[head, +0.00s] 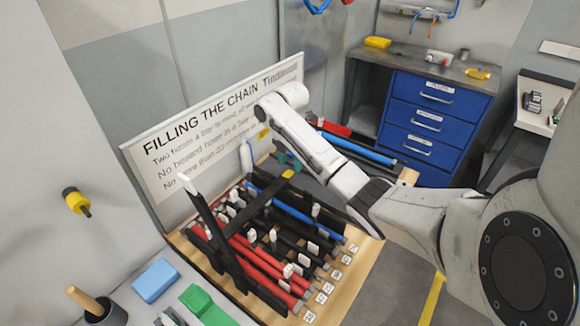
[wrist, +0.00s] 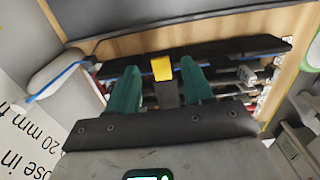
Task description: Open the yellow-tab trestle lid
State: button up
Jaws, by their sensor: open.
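The yellow tab (wrist: 162,68) sits on the edge of a black lid bar (wrist: 228,54) in the wrist view. In the head view the yellow tab (head: 288,173) is at the far end of a dark bar lying over the hoses. My gripper (wrist: 159,66) is open, with one green finger on each side of the tab. Gaps show between fingers and tab, and I cannot tell how deep the fingers reach. In the head view my gripper (head: 287,160) is partly hidden behind my arm.
Red hoses (head: 262,262) and blue hoses (head: 290,208) lie on the wooden rack. Another black bar (head: 210,222) stands raised and tilted at left. The sign board (head: 205,125) stands close behind. A blue drawer cabinet (head: 425,125) is at back right.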

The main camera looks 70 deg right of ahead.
jog(key=shift+f, duration=1)
grip_shut()
